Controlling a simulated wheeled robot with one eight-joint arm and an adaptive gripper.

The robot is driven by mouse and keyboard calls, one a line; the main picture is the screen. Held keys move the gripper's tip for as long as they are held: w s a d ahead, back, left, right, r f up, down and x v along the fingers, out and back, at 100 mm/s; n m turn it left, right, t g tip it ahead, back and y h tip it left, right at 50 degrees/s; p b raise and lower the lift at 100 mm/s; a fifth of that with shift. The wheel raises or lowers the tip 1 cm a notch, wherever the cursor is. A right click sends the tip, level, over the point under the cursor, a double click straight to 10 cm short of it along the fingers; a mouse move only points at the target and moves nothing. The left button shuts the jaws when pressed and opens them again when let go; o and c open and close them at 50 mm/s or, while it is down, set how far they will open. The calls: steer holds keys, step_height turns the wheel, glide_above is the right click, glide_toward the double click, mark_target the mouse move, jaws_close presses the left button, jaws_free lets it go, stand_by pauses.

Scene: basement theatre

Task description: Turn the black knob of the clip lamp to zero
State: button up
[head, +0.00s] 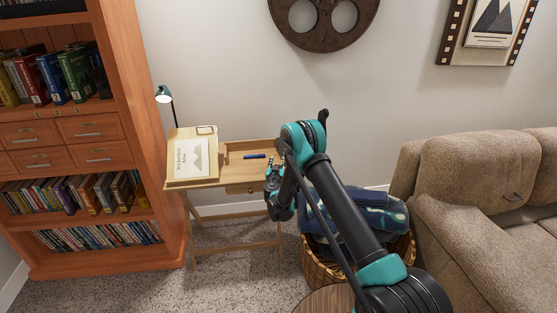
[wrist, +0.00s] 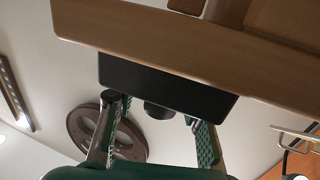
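The clip lamp (head: 163,95) stands behind the left side of the small wooden desk, its pale shade on a thin dark stem. In the wrist view a black box (wrist: 168,84) sits against a wooden edge. A round black knob (wrist: 158,110) projects from it. I cannot tell from the pictures how the box joins the lamp or where the knob points. My gripper (wrist: 152,112) is open, its two fingers on either side of the knob with gaps to both. In the head view my gripper (head: 271,172) is at the desk's right end, and the knob is hidden.
A bookcase (head: 150,190) stands left. A basket (head: 318,268) with blue cloth and a sofa (head: 480,170) are right. A film reel (head: 324,22) hangs on the wall.

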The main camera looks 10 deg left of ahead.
jaws_close()
